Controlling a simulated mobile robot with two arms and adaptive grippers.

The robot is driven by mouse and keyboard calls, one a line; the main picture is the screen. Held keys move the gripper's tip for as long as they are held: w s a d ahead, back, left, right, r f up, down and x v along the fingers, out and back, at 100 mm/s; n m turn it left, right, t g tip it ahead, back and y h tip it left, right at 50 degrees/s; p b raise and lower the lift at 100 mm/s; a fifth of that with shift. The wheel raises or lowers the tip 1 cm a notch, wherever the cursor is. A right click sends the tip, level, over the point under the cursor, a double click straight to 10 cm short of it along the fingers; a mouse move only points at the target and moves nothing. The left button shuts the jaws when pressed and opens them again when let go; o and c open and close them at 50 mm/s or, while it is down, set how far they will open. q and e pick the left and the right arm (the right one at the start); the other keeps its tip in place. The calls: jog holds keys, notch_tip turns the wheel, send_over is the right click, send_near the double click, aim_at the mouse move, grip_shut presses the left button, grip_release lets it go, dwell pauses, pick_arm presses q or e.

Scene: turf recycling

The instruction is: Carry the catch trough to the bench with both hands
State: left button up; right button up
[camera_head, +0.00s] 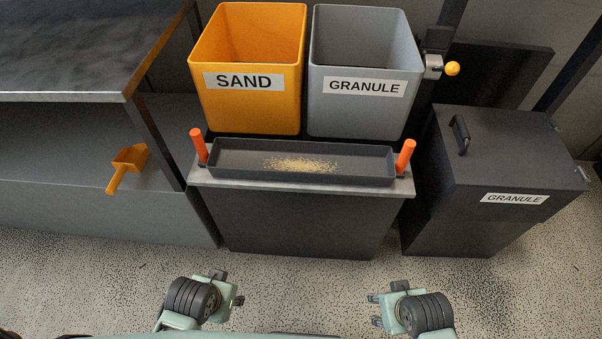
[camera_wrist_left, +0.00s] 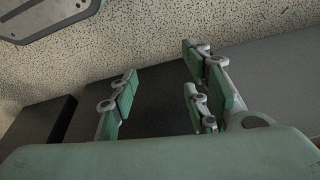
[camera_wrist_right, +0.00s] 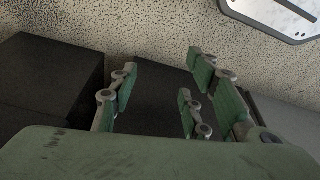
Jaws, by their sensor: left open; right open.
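The catch trough (camera_head: 352,172) is a long, shallow dark tray with a small heap of tan grains in its middle. It rests level on a grey ledge (camera_head: 215,182) in front of two bins. An upright orange handle stands at its left end (camera_head: 198,146) and another at its right end (camera_head: 405,156). My left gripper (camera_head: 238,288) is low at the front, apart from the trough; in the left wrist view it is open and empty (camera_wrist_left: 160,95). My right gripper (camera_head: 374,309) is also low and apart from the trough, open and empty in the right wrist view (camera_wrist_right: 160,92).
The bench (camera_head: 70,97) with a dark top stands at the left, an orange scoop (camera_head: 129,165) by its lower panel. Behind the trough are the orange SAND bin (camera_head: 247,110) and grey GRANULE bin (camera_head: 360,115). A dark lidded GRANULE box (camera_head: 500,150) stands right. Speckled floor is clear in front.

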pick_arm(q)
jog(key=w+a+r+n+t+y+b, duration=0.6)
jog(key=w+a+r, duration=0.4)
jog(key=w+r, duration=0.4)
pick_arm(e)
jog(key=w+a+r+n+t+y+p, duration=0.1)
jog(key=w+a+r+n+t+y, duration=0.35)
jog(key=w+r, duration=0.8)
pick_arm(q)
jog(key=w+r+m+t+h, duration=0.1)
jog(key=w+r+t, duration=0.3)
jog(key=w, duration=0.2)
jog(key=w+d+r+t+h, duration=0.1)
jog(key=w+r+t, duration=0.3)
jog(key=w, duration=0.2)
jog(key=shift+w+m+t, duration=0.15)
jog(key=shift+m+t, duration=0.15)
jog(key=shift+m, duration=0.1)
pick_arm(e)
jog(key=w+d+r+m+t, duration=0.2)
jog(key=w+d+r+t, duration=0.1)
jog(key=w+d+t, duration=0.1)
jog(key=w+d+r+m+t+h, duration=0.1)
jog(key=w+d+r+t, duration=0.3)
jog(key=w, duration=0.5)
jog(key=shift+w+d+r+m+t, duration=0.3)
jog(key=shift+d+m+t, duration=0.45)
jog(key=shift+t, duration=0.3)
jog(key=shift+h, duration=0.25)
